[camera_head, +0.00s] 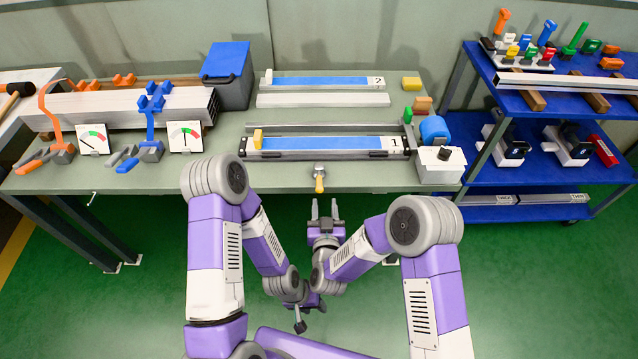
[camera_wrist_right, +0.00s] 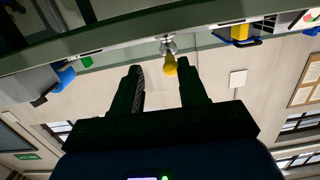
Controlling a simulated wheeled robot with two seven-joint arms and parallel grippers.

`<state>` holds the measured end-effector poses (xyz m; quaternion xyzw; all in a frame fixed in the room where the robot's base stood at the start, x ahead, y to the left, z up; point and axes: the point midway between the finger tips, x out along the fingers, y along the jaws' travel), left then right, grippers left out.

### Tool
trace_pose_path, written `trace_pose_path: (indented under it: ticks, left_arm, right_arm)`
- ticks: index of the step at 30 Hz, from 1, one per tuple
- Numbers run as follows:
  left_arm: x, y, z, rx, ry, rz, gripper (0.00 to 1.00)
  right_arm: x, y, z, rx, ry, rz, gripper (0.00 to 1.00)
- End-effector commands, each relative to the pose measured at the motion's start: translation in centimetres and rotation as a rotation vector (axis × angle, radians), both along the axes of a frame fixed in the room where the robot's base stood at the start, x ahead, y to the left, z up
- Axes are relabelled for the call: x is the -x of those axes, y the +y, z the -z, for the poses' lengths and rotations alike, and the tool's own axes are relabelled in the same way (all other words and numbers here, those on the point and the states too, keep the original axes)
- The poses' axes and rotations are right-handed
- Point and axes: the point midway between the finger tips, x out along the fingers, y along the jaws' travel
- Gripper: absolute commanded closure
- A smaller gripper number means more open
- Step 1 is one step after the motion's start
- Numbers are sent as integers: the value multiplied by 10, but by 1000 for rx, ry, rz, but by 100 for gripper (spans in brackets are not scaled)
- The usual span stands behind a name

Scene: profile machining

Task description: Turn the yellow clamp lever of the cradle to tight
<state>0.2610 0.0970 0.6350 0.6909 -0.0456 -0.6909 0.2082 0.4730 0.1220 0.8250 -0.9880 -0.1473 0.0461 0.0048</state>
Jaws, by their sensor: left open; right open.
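The clamp lever (camera_head: 319,178) has a yellow handle on a silver pivot at the table's front edge, just in front of the cradle marked 1 (camera_head: 325,155). Its handle points toward me. In the right wrist view, which is upside down, the yellow handle (camera_wrist_right: 169,66) shows between the finger ends, beyond them. My right gripper (camera_head: 324,208) is open and empty, pointing at the lever, with a small gap in the head view. My left gripper (camera_head: 300,322) is lower, near my body and away from the table; it is open and its fingers are hardly visible.
Gauges (camera_head: 185,137) and clamps stand on the left. The table (camera_head: 255,179) is bare around the lever.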

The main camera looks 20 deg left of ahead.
Motion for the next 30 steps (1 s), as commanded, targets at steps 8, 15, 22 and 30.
trace_pose_path:
  ticks: [8, 15, 22, 30]
  left_arm:
    - [0, 0, 4, 0, 0, 0, 57]
    - [0, 0, 9, 0, 0, 0, 57]
    - [0, 0, 12, 0, 0, 0, 57]
    - [0, 0, 12, 0, 0, 0, 57]
  right_arm:
    - [-9, 17, -19, -4, -98, 19, 57]
    - [-47, 27, -19, -6, -96, 19, 57]
    - [-67, 33, -19, -4, -94, 17, 57]
    - [-69, 34, -19, -4, -94, 16, 57]
